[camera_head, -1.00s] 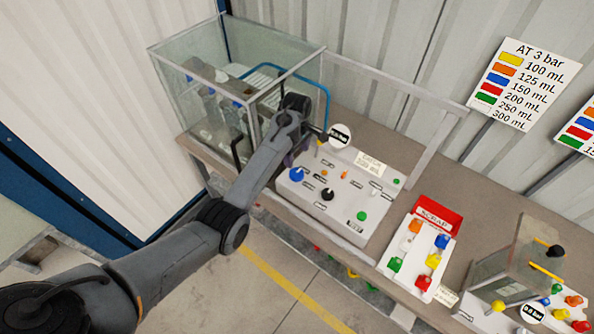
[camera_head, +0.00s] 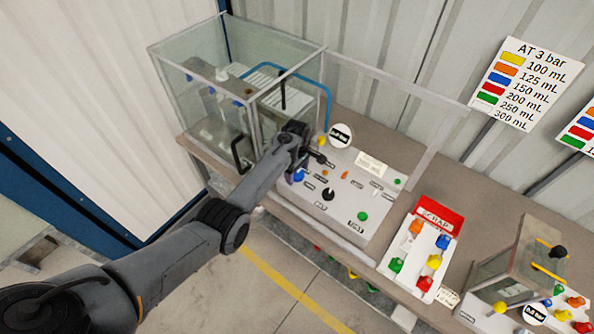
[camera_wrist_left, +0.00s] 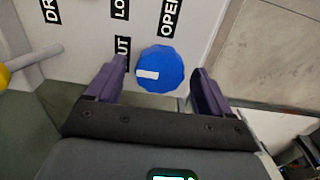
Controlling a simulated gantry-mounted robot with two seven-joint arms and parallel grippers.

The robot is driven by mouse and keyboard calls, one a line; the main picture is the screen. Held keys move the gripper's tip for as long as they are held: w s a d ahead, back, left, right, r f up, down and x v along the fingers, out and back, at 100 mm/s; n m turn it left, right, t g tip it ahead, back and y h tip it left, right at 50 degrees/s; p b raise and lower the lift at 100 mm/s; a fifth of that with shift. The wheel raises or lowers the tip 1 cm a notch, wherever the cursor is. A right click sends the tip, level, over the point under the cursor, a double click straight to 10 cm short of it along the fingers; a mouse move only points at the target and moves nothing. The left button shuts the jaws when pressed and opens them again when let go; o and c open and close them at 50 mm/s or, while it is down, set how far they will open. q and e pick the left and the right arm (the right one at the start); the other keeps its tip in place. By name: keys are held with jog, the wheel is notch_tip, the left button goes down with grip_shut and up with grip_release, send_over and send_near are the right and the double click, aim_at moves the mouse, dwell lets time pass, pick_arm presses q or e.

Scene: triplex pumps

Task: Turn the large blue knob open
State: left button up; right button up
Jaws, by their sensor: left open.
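The large blue knob (camera_wrist_left: 159,69) has a white mark pointing left in the left wrist view, with labels around it, including "OPEN" above and one ending in "UT" to its left. In the head view the knob (camera_head: 298,176) is partly hidden beside my gripper. My left gripper (camera_wrist_left: 162,83) is open, with its purple fingers on either side of the knob and apart from it. In the head view the left gripper (camera_head: 302,165) is over the left part of the white panel (camera_head: 335,222). My right gripper is not in view.
A glass tank (camera_head: 215,85) stands left of the panel. A black knob (camera_head: 328,194) and a green knob (camera_head: 362,216) are on the panel. A yellow knob (camera_wrist_left: 3,77) shows at left in the wrist view.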

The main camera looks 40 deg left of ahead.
pick_arm(q)
jog(key=c, duration=1)
jog(key=shift+c, duration=0.2)
jog(key=shift+r+m, duration=0.1)
jog(key=shift+m, duration=0.2)
jog(key=m+p, duration=0.1)
jog(key=m, duration=0.1)
jog(key=shift+m+p, duration=0.4)
jog(key=m+p, duration=0.1)
jog(key=m, duration=0.3)
jog(key=shift+m, duration=0.3)
jog(key=m, duration=0.4)
jog(key=shift+m+p, duration=0.3)
jog(key=m, duration=0.5)
jog(key=shift+m, duration=0.3)
